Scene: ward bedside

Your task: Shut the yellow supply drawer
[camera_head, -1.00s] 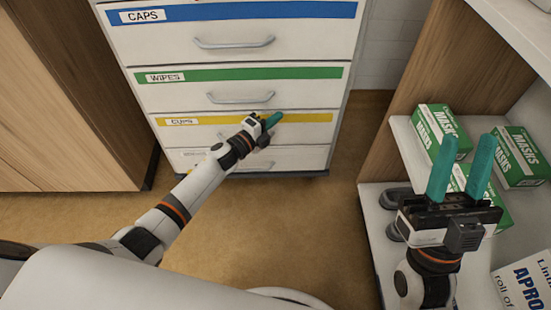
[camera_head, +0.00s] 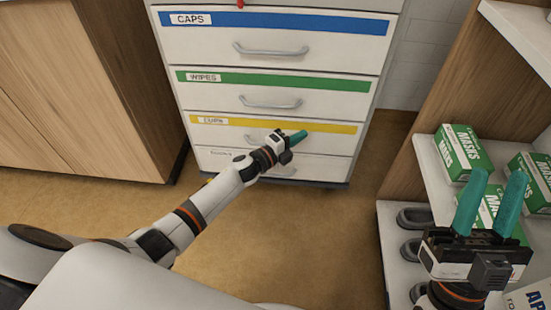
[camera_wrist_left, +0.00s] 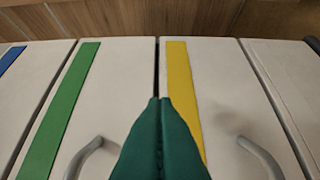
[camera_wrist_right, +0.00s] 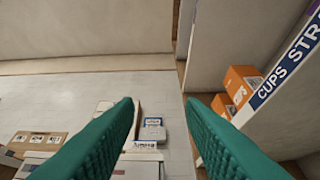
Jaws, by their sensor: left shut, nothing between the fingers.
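The yellow supply drawer (camera_head: 338,127) is the yellow-striped one under the green-striped drawer in the head view. Its label seems to read CUPS. Its front looks about level with its neighbours, with a thin dark gap along its top edge in the left wrist view, where its yellow stripe (camera_wrist_left: 182,90) shows too. My left gripper (camera_head: 302,134) is shut and empty in front of this drawer and hides part of its handle. I cannot tell whether the fingertips touch the front. My right gripper (camera_head: 497,174) is open and empty at the right, before the shelf.
Above are the green WIPES drawer (camera_head: 330,100) and the blue CAPS drawer (camera_head: 340,45); another drawer (camera_head: 325,168) is below. A wooden cabinet (camera_head: 95,90) stands at the left. A shelf unit with green mask boxes (camera_head: 462,152) is at the right. Floor (camera_head: 280,235) between is clear.

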